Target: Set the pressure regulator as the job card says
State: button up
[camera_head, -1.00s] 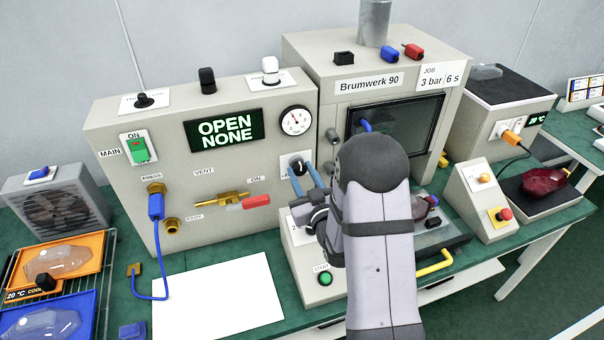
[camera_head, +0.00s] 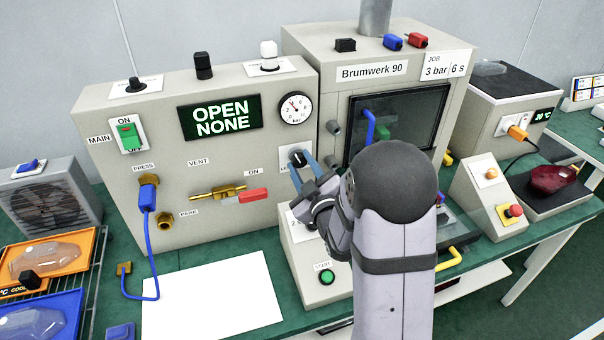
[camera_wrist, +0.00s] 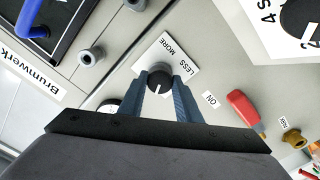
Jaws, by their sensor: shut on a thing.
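The regulator knob (camera_wrist: 159,80) is black with a white pointer line, on a white plate (camera_wrist: 176,58) marked LESS and MORE. My gripper (camera_wrist: 161,84) is shut on the knob, one blue-grey finger on each side. In the head view my gripper (camera_head: 304,168) reaches the knob (camera_head: 297,158) on the panel front. The pressure gauge (camera_head: 295,108) sits just above the knob; its fine reading is too small to tell. The job card (camera_head: 444,67) reads 3 bar, 6 s. The green display (camera_head: 220,117) reads OPEN NONE.
The red-handled valve (camera_head: 250,195) is left of the knob. A blue hose plug (camera_head: 147,195) sits in the PRESS port. A green START button (camera_head: 327,277) is below my gripper. A white sheet (camera_head: 212,300) lies on the green bench.

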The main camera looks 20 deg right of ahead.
jog(key=shift+f+n+b, duration=0.1)
jog(key=shift+n+b, duration=0.5)
jog(key=o, duration=1.1)
jog(key=shift+c, duration=0.2)
jog(key=shift+r, duration=0.25)
jog(key=shift+r+b, duration=0.45)
jog(key=shift+r, duration=4.4)
